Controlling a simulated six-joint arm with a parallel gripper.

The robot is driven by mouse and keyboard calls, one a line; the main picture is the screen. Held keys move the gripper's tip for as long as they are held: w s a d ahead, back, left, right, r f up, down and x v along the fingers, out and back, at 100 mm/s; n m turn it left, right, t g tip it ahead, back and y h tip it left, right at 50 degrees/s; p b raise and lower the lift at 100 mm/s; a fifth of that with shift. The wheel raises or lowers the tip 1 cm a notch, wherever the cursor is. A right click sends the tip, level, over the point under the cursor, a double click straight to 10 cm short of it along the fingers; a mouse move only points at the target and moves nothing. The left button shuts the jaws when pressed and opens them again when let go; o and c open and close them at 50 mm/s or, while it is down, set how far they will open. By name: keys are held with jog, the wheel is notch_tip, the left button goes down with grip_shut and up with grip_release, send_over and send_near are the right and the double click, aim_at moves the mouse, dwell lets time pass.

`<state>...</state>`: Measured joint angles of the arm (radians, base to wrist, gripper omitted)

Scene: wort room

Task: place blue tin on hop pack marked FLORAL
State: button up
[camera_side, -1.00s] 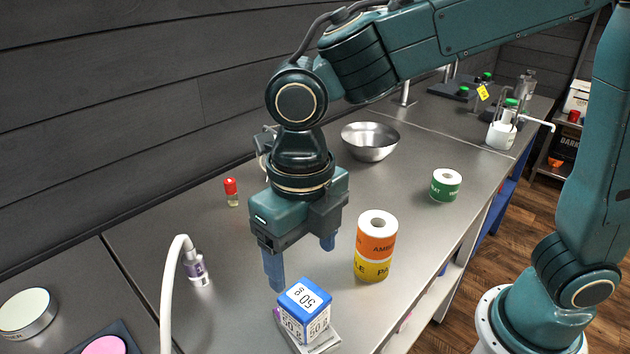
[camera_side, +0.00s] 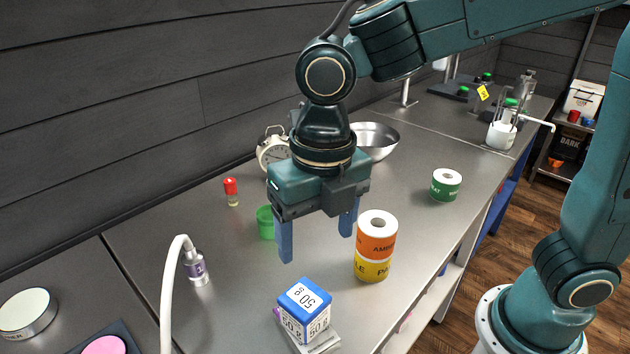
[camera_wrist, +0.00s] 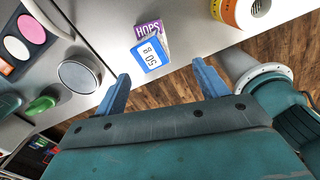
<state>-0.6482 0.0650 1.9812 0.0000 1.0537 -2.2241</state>
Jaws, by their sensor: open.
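The blue tin (camera_side: 305,305), a cube with a blue top and white labels reading 50 g, sits at the near part of the bench. It rests on a flat pale pack (camera_side: 323,343) with a bit of purple at its left edge. In the wrist view the tin (camera_wrist: 152,55) covers part of the pack, whose purple panel (camera_wrist: 148,28) reads HOPS. The word FLORAL is not readable in either view. My gripper (camera_side: 316,243) is open and empty, above and behind the tin and apart from it. Its two blue fingers (camera_wrist: 163,88) also show in the wrist view.
Stacked orange and yellow rolls (camera_side: 376,247) stand right of the tin. A green cup (camera_side: 266,222), alarm clock (camera_side: 272,150), red-capped vial (camera_side: 232,192) and steel bowl (camera_side: 376,140) are behind. A white curved pipe (camera_side: 168,290) and purple-labelled bottle (camera_side: 196,267) stand left.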

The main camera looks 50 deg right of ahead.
jog(key=s+d+r+m+t, duration=0.2)
jog(key=s+d+m, duration=0.3)
jog(key=d+m, duration=0.5)
jog(key=s+d+r+m+t, duration=0.1)
jog(key=s+d+m+t, duration=0.2)
jog(key=d+m, duration=0.8)
jog(key=s+m, duration=0.2)
jog(key=m, duration=1)
jog(key=shift+d+r, duration=0.15)
jog(key=shift+r, duration=0.25)
